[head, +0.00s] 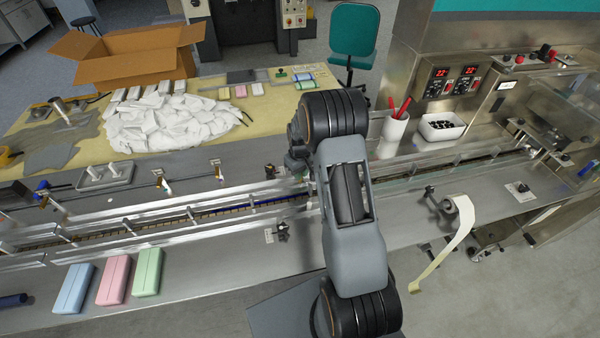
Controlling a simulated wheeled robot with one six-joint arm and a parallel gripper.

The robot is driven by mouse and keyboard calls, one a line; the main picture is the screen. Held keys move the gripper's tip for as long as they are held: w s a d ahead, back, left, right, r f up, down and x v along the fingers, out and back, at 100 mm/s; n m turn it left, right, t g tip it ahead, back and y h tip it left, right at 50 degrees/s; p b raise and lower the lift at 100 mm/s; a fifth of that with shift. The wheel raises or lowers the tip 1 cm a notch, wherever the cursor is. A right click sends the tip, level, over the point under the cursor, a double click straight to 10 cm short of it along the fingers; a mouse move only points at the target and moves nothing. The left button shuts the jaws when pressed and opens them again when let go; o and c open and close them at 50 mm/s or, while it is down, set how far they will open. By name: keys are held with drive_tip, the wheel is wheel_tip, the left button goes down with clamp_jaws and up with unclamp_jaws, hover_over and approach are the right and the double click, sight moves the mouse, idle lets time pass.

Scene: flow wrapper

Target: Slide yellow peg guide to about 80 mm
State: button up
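Small posts with orange-yellow parts stand along the far guide rail of the conveyor: one post (160,180) left of centre and another post (217,169) farther right. I cannot tell for sure which belongs to the yellow peg guide, and no scale reading is legible. My arm reaches over the conveyor (210,211) right of these posts. The end of my arm shows only as a small dark part at the far rail, beside a dark knob (270,171). My gripper's fingers are hidden behind the arm, so their opening and any contact do not show.
Blue (74,288), pink (114,280) and green (147,272) packs lie on the near ledge. A white pile (165,125) and a cardboard box (125,55) are behind. A white bin (442,127) and a cup (394,128) stand right of my arm.

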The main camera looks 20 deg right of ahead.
clamp_jaws()
drive_tip(key=shift+f+b, duration=0.1)
drive_tip(key=shift+b, duration=0.55)
drive_tip(key=shift+s, duration=0.1)
drive_tip(key=o, duration=0.6)
unclamp_jaws()
drive_tip(key=shift+c, duration=0.2)
wheel_tip(320, 180, up, 14)
drive_tip(key=b, duration=0.1)
drive_tip(key=shift+b, duration=0.35)
